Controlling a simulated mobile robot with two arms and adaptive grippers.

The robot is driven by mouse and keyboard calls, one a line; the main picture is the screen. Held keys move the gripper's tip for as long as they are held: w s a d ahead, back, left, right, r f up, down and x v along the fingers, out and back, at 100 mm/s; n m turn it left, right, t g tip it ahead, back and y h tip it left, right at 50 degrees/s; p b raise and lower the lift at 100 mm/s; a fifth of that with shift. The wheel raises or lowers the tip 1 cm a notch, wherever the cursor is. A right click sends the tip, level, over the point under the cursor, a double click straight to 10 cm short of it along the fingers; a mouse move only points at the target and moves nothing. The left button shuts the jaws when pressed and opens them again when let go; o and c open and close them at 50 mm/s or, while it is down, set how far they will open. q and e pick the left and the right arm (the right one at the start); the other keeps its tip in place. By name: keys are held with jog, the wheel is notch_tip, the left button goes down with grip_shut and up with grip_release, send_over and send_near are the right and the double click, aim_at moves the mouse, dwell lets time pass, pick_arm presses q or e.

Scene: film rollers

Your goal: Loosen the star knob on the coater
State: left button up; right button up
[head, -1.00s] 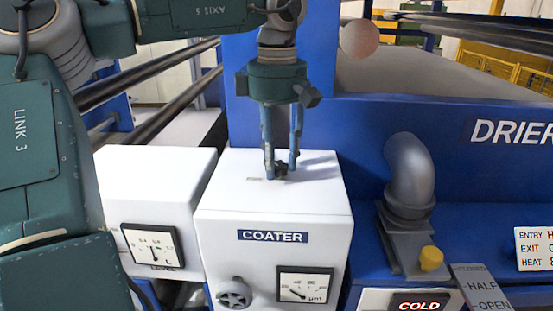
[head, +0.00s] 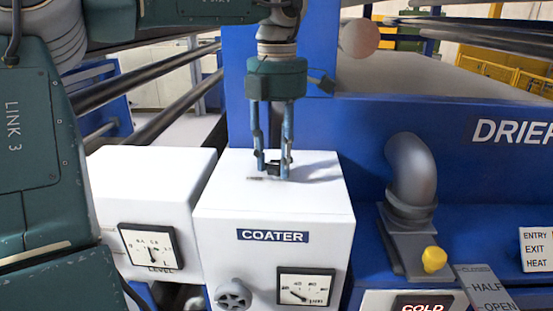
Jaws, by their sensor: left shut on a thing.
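The white coater (head: 295,200) is a box with a "COATER" label, in the middle of the head view. A small dark knob, which looks like the star knob (head: 272,169), is on its top face. My left gripper (head: 272,165) points straight down over the top face, with its two blue fingers on either side of the knob and shut on it. The fingertips hide much of the knob, so its star shape is not clear. A thin dark mark (head: 255,179) shows on the top just left of the knob. My right gripper is not in view.
A white box with a level gauge (head: 152,247) stands to the left. A grey elbow pipe (head: 412,170) and a yellow knob (head: 434,260) are to the right, by the blue drier (head: 450,150).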

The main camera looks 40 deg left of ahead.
aim_at(278, 164)
pick_arm(q)
jog(key=shift+w+r+n, duration=0.15)
jog(key=shift+r+n, duration=0.05)
jog(key=shift+n, duration=0.6)
jog(key=o, duration=1.1)
jog(key=shift+o, duration=0.2)
jog(key=shift+f, duration=0.1)
notch_tip(278, 164, up, 12)
jog(key=shift+d, duration=0.1)
